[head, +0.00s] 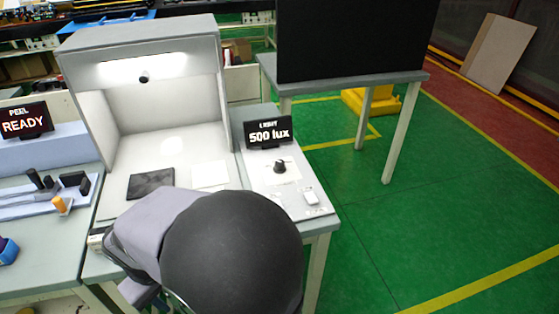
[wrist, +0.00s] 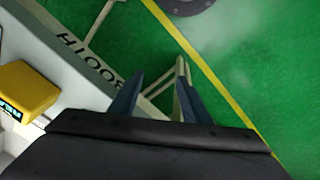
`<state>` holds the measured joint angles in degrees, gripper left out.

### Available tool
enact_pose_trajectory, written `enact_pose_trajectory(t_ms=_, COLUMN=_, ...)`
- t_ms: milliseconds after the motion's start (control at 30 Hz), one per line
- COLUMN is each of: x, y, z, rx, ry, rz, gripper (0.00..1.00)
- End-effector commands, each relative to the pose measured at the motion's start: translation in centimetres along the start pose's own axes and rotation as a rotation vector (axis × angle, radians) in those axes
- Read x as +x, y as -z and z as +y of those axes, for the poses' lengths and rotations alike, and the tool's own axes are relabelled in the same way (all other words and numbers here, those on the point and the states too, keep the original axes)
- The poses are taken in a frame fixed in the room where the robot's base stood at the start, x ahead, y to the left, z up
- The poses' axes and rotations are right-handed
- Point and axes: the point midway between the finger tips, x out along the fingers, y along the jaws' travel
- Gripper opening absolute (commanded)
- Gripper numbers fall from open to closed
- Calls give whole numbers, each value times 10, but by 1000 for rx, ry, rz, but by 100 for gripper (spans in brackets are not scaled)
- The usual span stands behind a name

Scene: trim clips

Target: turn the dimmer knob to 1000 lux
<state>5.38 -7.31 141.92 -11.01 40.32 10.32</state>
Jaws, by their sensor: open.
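The dimmer knob (head: 280,166) is a small black knob on a pale plate on the right part of the bench, in the head view. Behind it a black display (head: 268,133) reads "LIGHT 500 lux". My arm fills the lower middle of the head view and hides my gripper there. In the wrist view my gripper (wrist: 160,88) shows two blue-grey fingers spread apart with nothing between them. They point past the bench edge toward the green floor. The knob is not in the wrist view.
A lit light booth (head: 68,62) stands left of the knob, with a dark square sample (head: 151,183) inside. A white switch (head: 311,198) sits right of the knob. A "PEEL READY" display (head: 26,121) is at left. A yellow block (wrist: 27,90) shows in the wrist view.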

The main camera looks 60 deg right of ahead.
Motion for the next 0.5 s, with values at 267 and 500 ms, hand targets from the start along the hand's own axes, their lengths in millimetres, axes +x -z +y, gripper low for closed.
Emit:
enact_pose_trajectory(t_ms=267, x=-72, y=81, z=148, rx=264, ry=-303, rz=228, gripper=43)
enact_pose_trajectory(t_ms=500, x=-86, y=86, z=269, rx=-13, ry=-645, rz=193, gripper=43)
